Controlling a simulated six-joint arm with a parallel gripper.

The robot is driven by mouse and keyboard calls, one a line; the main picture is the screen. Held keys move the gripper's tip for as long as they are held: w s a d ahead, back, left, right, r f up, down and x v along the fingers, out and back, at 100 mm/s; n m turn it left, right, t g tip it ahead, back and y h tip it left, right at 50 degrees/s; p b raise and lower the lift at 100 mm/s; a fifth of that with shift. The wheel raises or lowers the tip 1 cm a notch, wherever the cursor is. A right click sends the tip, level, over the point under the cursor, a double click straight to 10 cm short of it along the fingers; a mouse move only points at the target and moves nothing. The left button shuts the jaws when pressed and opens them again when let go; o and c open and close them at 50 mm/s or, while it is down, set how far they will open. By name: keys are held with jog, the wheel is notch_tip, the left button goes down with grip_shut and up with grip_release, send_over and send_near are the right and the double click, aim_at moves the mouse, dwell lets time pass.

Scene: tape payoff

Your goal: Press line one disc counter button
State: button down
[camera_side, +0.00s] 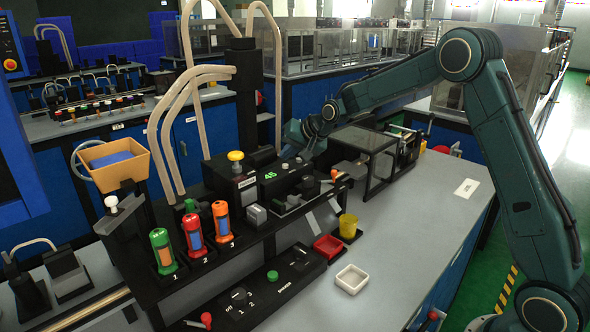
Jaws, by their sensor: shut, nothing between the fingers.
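A black box with a green digital display (270,175) reading 45 stands at the middle of the black bench unit. It looks like the counter, but I cannot tell which small button on it belongs to line one. My gripper (298,158) is shut and empty, pointing down at the right part of this box's top. The wrist and fingers are dark and small, so I cannot tell whether the tips touch the box. Any button beneath the tips is hidden.
In front are a red tray (327,247), white tray (352,279) and yellow cup (348,225). A clear-sided case (375,165) stands right.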

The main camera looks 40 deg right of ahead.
jog(key=shift+f, duration=0.9)
dwell(1.2)
jog(key=shift+r, duration=0.9)
jog(key=shift+r, duration=0.15)
notch_tip(320, 180, up, 5)
jog(key=shift+f, duration=0.1)
dwell(0.6)
dwell(0.6)
